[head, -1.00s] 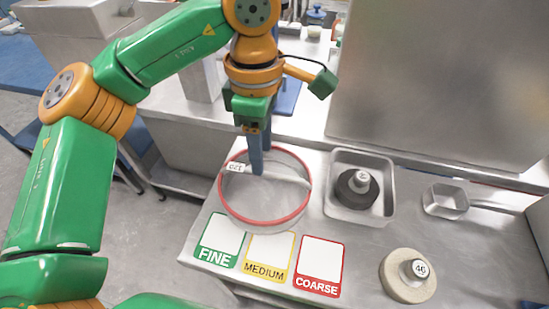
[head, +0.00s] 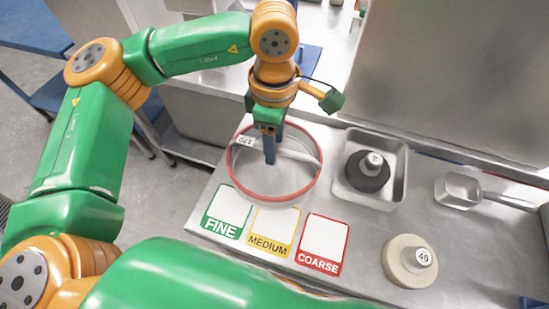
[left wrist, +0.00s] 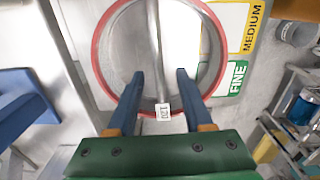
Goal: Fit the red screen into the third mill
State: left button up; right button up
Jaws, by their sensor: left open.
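The red screen (head: 271,196) is a large red-rimmed ring lying flat on the metal counter, with a pale bar across it and a tag marked 120. It also shows in the left wrist view (left wrist: 97,55). My left gripper (head: 270,158) points down over the inside of the ring. It is open, with its two blue fingers on either side of the bar in the left wrist view (left wrist: 158,78). I cannot tell whether the fingers touch the bar. No mill can be made out with certainty. My right gripper is not in view.
Cards marked FINE (head: 228,207), MEDIUM (head: 274,225) and COARSE (head: 325,235) lie in front of the ring. A metal tray (head: 398,160) holds a dark knobbed weight (head: 366,178). A cream disc (head: 398,262) and a scoop (head: 458,190) lie to the right. A tall metal panel (head: 460,75) stands behind.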

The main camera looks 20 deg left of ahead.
pick_arm(q)
jog(key=shift+f+b, duration=0.25)
jog(key=shift+b, duration=0.05)
dwell(0.4)
grip_shut()
dwell(1.2)
